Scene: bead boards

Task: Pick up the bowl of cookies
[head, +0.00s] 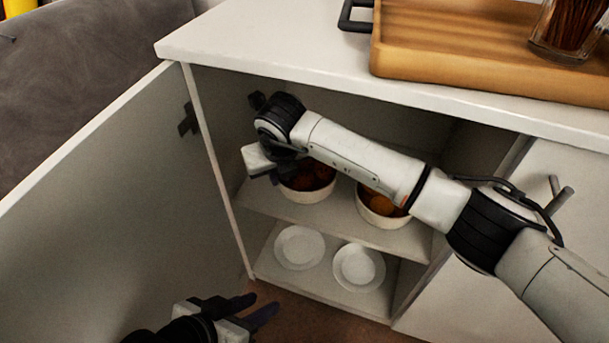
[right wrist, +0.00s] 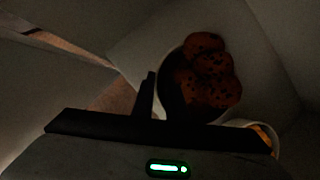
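The bowl of cookies (head: 308,194) is white and stands on the upper shelf of the open cabinet, at the left. My right arm covers part of it. In the right wrist view its dark-specked brown cookies (right wrist: 208,72) show clearly. My right gripper (head: 277,177) is at the bowl's left rim. In the right wrist view its fingers (right wrist: 158,95) look close together, with one just outside the rim and the other dark against the bowl's inside. Whether they grip the rim is too dark to tell. My left gripper (head: 250,303) is open and empty, low in front of the cabinet.
A second white bowl (head: 381,212) with orange contents stands to the right on the same shelf. Two white plates (head: 299,248) (head: 359,267) lie on the lower shelf. The open door (head: 95,215) bounds the left side. A wooden tray (head: 460,45) and a jar (head: 568,30) stand on top.

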